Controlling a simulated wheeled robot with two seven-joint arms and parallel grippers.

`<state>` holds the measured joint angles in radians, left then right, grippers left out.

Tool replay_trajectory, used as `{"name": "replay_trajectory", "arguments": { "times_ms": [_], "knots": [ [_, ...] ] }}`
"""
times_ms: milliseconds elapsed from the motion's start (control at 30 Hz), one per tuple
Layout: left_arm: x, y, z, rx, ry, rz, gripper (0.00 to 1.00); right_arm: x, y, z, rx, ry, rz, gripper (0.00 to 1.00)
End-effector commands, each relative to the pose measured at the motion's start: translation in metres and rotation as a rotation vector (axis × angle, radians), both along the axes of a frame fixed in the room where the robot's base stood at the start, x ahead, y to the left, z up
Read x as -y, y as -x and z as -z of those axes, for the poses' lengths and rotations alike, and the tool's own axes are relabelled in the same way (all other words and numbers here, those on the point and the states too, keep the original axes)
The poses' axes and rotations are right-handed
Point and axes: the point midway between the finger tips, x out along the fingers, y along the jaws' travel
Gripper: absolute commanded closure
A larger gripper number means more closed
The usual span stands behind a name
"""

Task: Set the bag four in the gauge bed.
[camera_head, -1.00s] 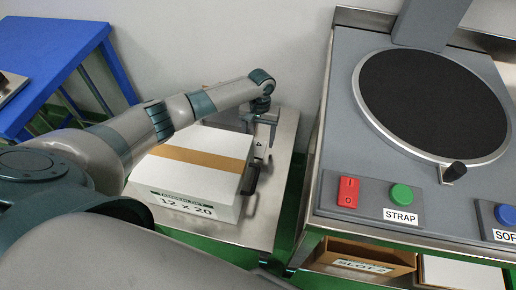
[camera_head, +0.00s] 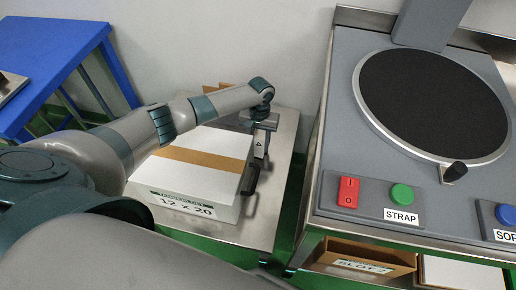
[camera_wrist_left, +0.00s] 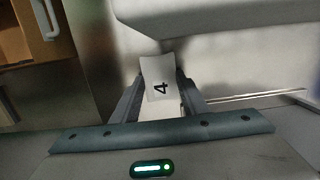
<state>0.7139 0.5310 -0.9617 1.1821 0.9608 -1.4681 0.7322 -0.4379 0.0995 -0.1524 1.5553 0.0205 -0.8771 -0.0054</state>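Bag four is a pale packet with a black "4". In the head view bag four (camera_head: 259,146) is at the right edge of the steel side table, just beyond the dark handle. My left gripper (camera_head: 262,128) is directly above it. In the left wrist view bag four (camera_wrist_left: 159,82) stands between the two dark fingers of my left gripper (camera_wrist_left: 160,92), which appear closed against its sides. Its lower end is hidden by the gripper body. I cannot tell whether it touches the table. I cannot make out the gauge bed with certainty. My right gripper is not in view.
A white box (camera_head: 200,165) marked "12 x 20" with a brown band fills much of the steel table (camera_head: 285,150). A dark handle (camera_head: 250,181) is at its right side. The strapping machine (camera_head: 335,150) with its round black plate stands to the right. A blue table (camera_head: 50,45) is at left.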

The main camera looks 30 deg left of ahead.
Motion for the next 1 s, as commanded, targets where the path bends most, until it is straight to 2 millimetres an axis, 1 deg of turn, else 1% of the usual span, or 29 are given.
{"name": "replay_trajectory", "arguments": {
  "times_ms": [233,267,567,667,767,867,900,1000],
  "knots": [
    [0.000,0.000,0.000,0.000,0.000,0.000,0.81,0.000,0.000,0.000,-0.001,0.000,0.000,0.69],
    [0.000,0.000,0.000,0.000,0.000,0.000,0.85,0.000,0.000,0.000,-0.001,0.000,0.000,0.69],
    [0.000,0.000,-0.004,0.000,0.000,0.000,0.86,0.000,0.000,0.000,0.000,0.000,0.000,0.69],
    [0.000,-0.001,-0.011,0.001,0.001,0.000,0.86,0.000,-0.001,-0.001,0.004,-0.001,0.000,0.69],
    [0.000,-0.001,-0.022,0.001,0.001,0.001,0.86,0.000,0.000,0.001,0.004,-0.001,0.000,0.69],
    [0.000,-0.001,-0.038,0.002,0.002,0.001,0.86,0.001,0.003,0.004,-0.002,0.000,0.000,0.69],
    [0.002,-0.001,-0.045,0.003,0.003,0.002,0.86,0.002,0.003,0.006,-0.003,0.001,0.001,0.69],
    [0.023,0.001,-0.054,0.002,0.003,0.005,0.86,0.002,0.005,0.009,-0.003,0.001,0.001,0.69]
  ]
}}
